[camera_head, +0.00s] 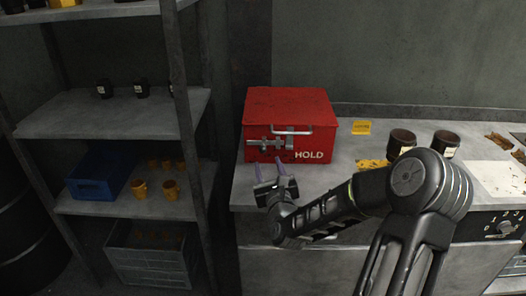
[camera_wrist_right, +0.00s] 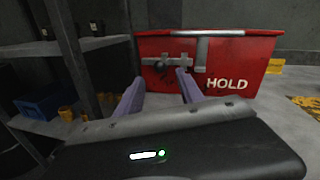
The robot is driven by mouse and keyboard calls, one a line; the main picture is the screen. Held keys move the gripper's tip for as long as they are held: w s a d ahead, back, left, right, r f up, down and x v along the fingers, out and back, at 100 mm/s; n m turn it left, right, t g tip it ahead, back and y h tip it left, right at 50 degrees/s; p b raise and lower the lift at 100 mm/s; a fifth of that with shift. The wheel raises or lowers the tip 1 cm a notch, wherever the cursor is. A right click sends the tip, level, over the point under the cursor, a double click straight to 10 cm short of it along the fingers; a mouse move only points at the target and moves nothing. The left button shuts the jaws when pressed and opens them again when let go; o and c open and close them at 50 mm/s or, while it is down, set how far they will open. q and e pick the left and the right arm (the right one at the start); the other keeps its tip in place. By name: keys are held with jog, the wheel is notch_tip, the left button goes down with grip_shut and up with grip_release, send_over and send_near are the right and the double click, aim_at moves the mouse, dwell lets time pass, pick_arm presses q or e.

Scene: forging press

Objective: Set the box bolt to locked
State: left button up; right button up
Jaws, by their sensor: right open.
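The red box (camera_head: 290,108) marked HOLD stands on the left end of the grey bench top, with its lid down. The grey box bolt (camera_head: 268,142) lies across its front face at the left, below a grey handle bar. In the right wrist view the bolt (camera_wrist_right: 176,66) shows above my fingers; I cannot tell whether it is locked. My right gripper (camera_head: 275,167) is open and empty, in front of the box and a little below the bolt. Its two purple fingers (camera_wrist_right: 157,92) point toward the box front, apart from the bolt. My left gripper is not in view.
A yellow tag (camera_head: 361,127) and dark jars (camera_head: 400,142) stand on the bench (camera_head: 340,158) right of the box. A shelf rack (camera_head: 110,115) with a blue bin (camera_head: 97,180) and orange cups stands to the left. A gap separates rack and bench.

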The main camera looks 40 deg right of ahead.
aim_at(263, 152)
jog(key=p+x, duration=0.1)
jog(key=x, duration=0.7)
jog(key=shift+f, duration=0.1)
jog(key=shift+c, duration=0.6)
grip_shut()
dwell(0.8)
